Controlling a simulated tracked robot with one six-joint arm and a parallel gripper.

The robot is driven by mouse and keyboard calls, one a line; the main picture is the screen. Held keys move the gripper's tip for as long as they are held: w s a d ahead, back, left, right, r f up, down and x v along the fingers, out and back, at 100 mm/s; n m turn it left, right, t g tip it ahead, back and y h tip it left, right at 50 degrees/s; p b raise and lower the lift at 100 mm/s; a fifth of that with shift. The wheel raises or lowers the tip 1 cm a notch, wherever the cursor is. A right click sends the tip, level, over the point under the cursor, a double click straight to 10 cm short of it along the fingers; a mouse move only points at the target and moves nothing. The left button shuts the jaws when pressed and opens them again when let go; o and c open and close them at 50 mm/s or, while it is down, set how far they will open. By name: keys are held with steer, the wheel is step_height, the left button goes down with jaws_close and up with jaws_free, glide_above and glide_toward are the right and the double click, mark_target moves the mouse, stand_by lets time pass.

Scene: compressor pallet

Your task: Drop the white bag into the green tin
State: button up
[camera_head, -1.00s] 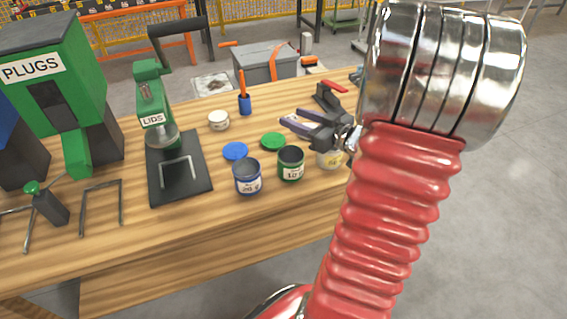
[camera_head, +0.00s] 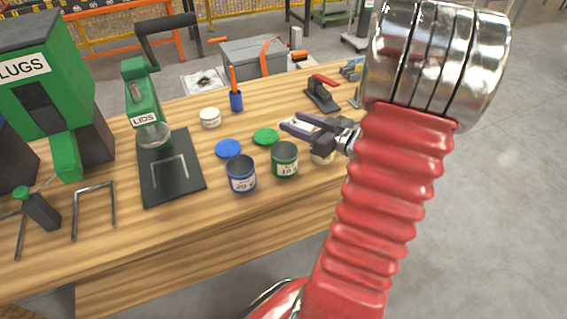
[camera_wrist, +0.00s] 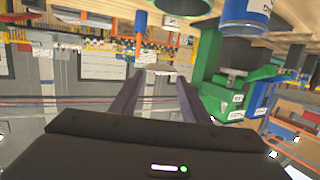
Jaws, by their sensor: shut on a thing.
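The green tin (camera_head: 285,160) stands open on the bench, its label facing me. It also shows at the top edge of the wrist view (camera_wrist: 184,6). My gripper (camera_head: 293,128) is above and just behind the tin's rim in the head view, its fingers pointing left. In the wrist view its two dark fingers (camera_wrist: 152,85) are some way apart, with a small pale patch (camera_wrist: 146,56) between the tips.
A blue tin (camera_head: 241,174) stands left of the green tin. Blue (camera_head: 228,148) and green (camera_head: 265,136) lids lie behind. A red-handled clamp (camera_head: 322,95) stands beyond my gripper, a lid press (camera_head: 150,120) to the left.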

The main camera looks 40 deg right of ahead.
step_height(320, 180, down, 4)
steer(key=shift+r, duration=0.2)
steer(key=o, duration=1.1)
steer(key=v, duration=1.3)
steer(key=shift+s+r, duration=0.15)
steer(key=shift+s, duration=0.25)
stand_by(0.4)
